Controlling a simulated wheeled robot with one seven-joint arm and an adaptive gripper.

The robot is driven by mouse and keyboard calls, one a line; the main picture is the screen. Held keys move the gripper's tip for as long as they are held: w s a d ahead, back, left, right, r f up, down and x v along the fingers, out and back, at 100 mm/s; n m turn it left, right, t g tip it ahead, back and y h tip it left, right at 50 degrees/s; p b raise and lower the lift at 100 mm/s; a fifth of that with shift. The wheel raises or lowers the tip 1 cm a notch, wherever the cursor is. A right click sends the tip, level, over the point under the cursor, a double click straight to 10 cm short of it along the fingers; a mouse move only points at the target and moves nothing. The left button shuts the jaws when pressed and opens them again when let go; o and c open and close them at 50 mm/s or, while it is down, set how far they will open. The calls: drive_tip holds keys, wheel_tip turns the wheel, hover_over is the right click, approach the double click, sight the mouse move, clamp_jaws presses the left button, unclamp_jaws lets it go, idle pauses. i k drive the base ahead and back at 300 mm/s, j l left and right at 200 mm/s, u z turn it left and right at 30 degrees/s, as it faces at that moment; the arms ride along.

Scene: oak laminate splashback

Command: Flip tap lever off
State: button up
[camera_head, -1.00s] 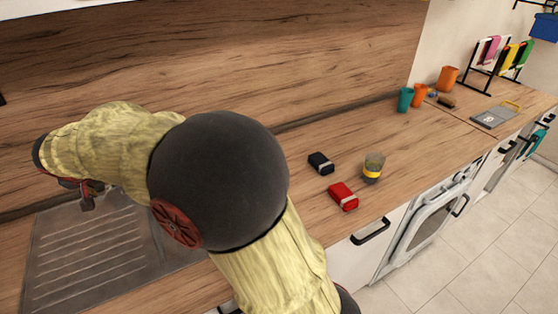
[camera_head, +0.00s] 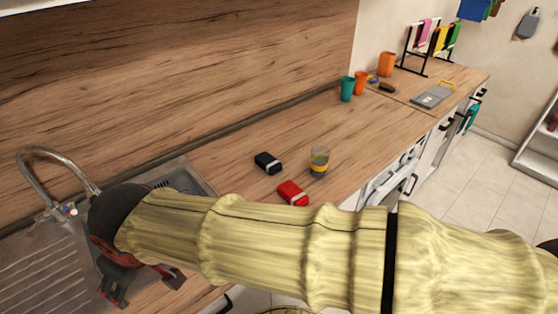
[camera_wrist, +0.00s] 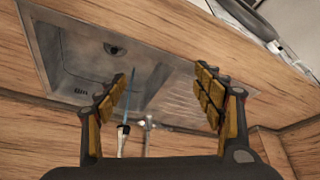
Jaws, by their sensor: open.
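The tap (camera_head: 45,160) shows in the head view as a curved metal spout at the back of the sink, left of my wrist. A small pale part with a coloured mark (camera_head: 72,211) sits at its base; I cannot tell the lever's position. In the wrist view, a metal tap part (camera_wrist: 148,123) shows between and below my fingers, beside a dark-and-white tip (camera_wrist: 122,130) with a thin blue streak above it. My gripper (camera_head: 143,287) is open and empty over the sink area, to the right of the tap base; its spread fingers show in the wrist view (camera_wrist: 163,85).
The sink's ribbed drainer (camera_head: 35,275) lies left of my gripper; my arm covers part of the sink. On the counter right of the sink are a black box (camera_head: 268,163), a red box (camera_head: 293,193) and a glass (camera_head: 319,162). Cups (camera_head: 348,88) stand farther back.

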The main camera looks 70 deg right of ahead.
sight(40, 219)
drive_tip(key=k+l+z, duration=0.15)
drive_tip(key=l, duration=0.25)
drive_tip(key=k+l+z, duration=0.2)
drive_tip(key=l, duration=0.2)
drive_tip(key=l+z, duration=0.15)
drive_tip(key=l, duration=0.25)
